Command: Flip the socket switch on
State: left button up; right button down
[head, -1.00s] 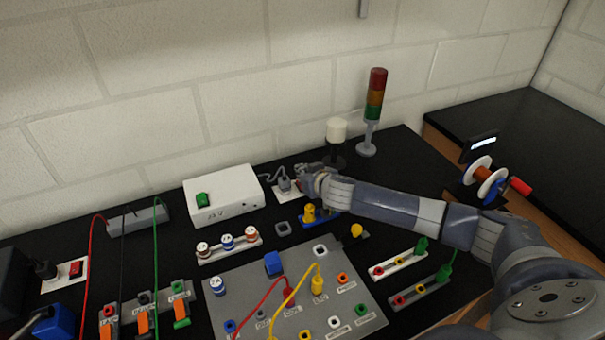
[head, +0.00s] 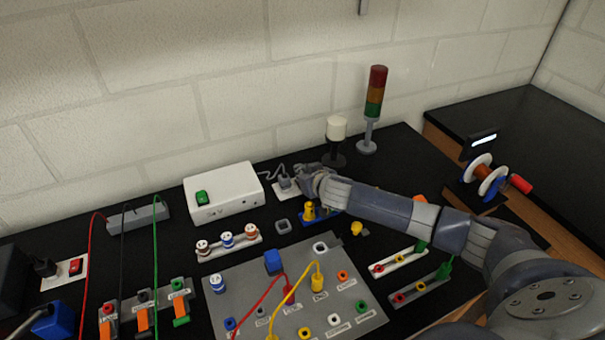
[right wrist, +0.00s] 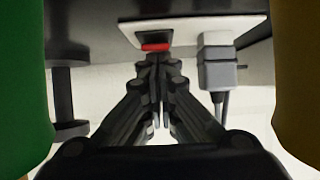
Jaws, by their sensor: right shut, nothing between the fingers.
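The socket is a white plate (head: 286,192) on the dark bench near the wall, with a grey plug (head: 284,183) in it. In the right wrist view the white plate (right wrist: 196,32) carries a red switch (right wrist: 155,46) in a black frame, beside the grey plug (right wrist: 215,68). My right gripper (head: 302,178) is shut and empty over the right end of the plate. In the right wrist view its closed fingertips (right wrist: 160,60) are right at the red switch; I cannot tell if they touch. The gripper hides the switch in the head view. My left gripper is not in view.
A second socket (head: 50,280) with a red switch is at far left. A white power supply box (head: 225,196) stands left of the gripper. A white-topped black lamp (head: 336,130) and signal tower (head: 374,100) stand behind. A grey panel (head: 375,316) with leads lies in front.

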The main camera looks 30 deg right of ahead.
jog(key=shift+s, duration=0.1)
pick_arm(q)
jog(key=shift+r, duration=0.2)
pick_arm(e)
jog(key=shift+s+f, duration=0.25)
jog(key=shift+s, duration=0.55)
